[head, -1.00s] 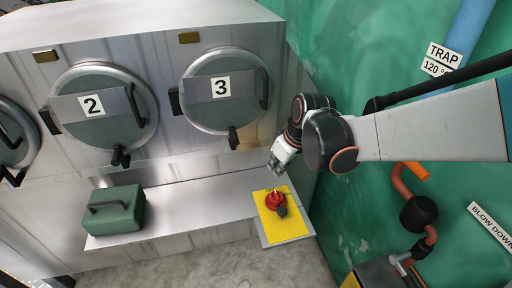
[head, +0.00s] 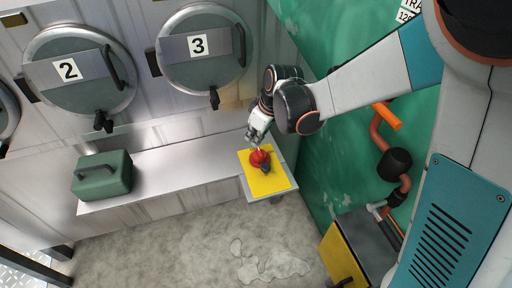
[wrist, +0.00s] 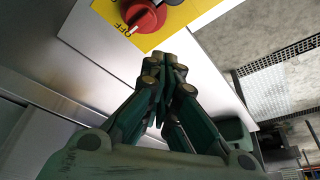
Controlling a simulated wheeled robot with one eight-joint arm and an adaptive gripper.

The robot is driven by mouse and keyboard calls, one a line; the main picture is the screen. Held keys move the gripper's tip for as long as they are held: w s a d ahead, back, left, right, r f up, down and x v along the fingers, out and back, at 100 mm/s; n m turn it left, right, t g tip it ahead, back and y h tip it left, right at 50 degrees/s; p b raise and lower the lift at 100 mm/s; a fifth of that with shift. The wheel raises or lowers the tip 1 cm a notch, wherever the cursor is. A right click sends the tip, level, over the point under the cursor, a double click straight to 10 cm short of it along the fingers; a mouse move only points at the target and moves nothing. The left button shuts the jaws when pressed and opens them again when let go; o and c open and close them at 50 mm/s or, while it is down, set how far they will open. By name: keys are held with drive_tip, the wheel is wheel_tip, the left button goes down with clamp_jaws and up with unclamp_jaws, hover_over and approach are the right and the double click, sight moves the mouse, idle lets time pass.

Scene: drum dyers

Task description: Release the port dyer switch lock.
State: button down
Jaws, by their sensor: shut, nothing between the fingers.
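The red rotary switch knob (head: 260,158) sits on a yellow plate (head: 273,182) at the right end of the steel ledge. A small dark piece, possibly the lock (head: 265,169), hangs at the knob's front side. In the wrist view the red knob (wrist: 146,16) is cut by the top edge, with "OFF" lettering and a white pointer line beside it. My gripper (head: 254,140) is just behind the knob in the head view. In the wrist view its closed fingertips (wrist: 163,62) are empty and point at the yellow plate, close to the knob. I cannot tell whether they touch anything.
Round drum doors 2 (head: 78,72) and 3 (head: 203,48) are on the wall above the ledge (head: 165,170). A green box (head: 102,176) stands on the ledge's left part. A green wall and orange pipe (head: 384,118) are at right.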

drive_tip(key=b, duration=0.7)
approach(253, 164)
drive_tip(key=w+a+f, duration=0.2)
drive_tip(key=a+f, duration=0.1)
drive_tip(key=w+a+f, duration=0.1)
drive_tip(key=f, duration=0.1)
drive_tip(key=shift+w+a, duration=0.25)
drive_tip(key=shift+a, duration=0.05)
drive_tip(key=s+d, duration=0.1)
drive_tip(key=s+d+r+p, duration=0.1)
drive_tip(key=shift+d, duration=0.3)
drive_tip(key=shift+s+d+f, duration=0.1)
drive_tip(key=shift+s+d, duration=0.15)
drive_tip(key=shift+d, duration=0.05)
drive_tip(key=shift+s, duration=0.1)
drive_tip(key=shift+s+d, duration=0.2)
drive_tip(key=shift+s, duration=0.35)
drive_tip(key=shift+s+d, duration=0.15)
drive_tip(key=shift+s, duration=0.35)
